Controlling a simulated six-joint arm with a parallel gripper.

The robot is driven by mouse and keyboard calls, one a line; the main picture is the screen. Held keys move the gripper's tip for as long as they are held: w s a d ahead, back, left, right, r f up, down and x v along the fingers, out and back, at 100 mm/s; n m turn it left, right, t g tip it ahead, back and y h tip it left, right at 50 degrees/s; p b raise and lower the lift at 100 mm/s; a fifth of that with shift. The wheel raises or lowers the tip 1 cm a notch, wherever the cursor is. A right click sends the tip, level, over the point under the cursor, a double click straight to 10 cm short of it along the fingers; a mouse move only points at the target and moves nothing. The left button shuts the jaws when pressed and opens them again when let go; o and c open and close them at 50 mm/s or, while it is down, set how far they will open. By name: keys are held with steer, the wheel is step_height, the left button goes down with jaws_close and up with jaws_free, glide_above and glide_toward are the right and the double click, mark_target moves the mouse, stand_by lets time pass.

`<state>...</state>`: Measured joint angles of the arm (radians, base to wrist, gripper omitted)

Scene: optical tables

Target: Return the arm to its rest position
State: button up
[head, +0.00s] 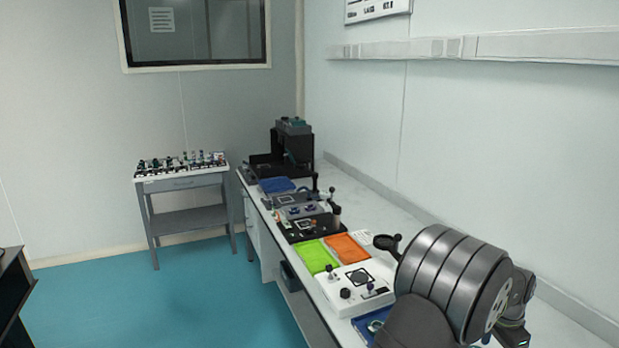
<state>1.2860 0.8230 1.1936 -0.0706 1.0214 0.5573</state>
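My arm fills the lower right of the head view, with a large dark grey banded joint close to the camera. It stands over the near end of the long bench (388,218). A small black part of my arm's end, perhaps my gripper (512,336), shows behind the joint at the lower right. Its fingers are hidden or cut off by the frame edge, so I cannot tell whether it is open or shut or holds anything.
The bench bears a white device (345,294), a green tray (316,257), an orange tray (347,248), a blue tray (361,325) and a tall black instrument (293,142). A small table (182,183) with optics stands at the back left. The blue floor (170,300) is clear.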

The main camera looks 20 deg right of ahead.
steer(key=s+a+r, duration=0.2)
steer(key=s+r, duration=0.2)
steer(key=s, duration=0.2)
steer(key=w+a+r+n, duration=0.1)
steer(key=w+a, duration=0.3)
steer(key=a, duration=0.3)
steer(key=w+a+r+n, duration=0.15)
steer(key=w+a, duration=0.25)
steer(key=a, duration=0.4)
steer(key=w+f, duration=0.2)
steer(key=w, duration=0.1)
steer(key=w+f, duration=0.3)
steer(key=w, duration=0.1)
steer(key=w+f, duration=0.3)
steer(key=w, duration=0.1)
steer(key=shift+w+a+f, duration=0.2)
steer(key=shift+a+f, duration=0.05)
steer(key=shift+a, duration=0.05)
steer(key=shift+s+f, duration=0.1)
steer(key=shift+f, duration=0.6)
steer(key=shift+o, duration=0.2)
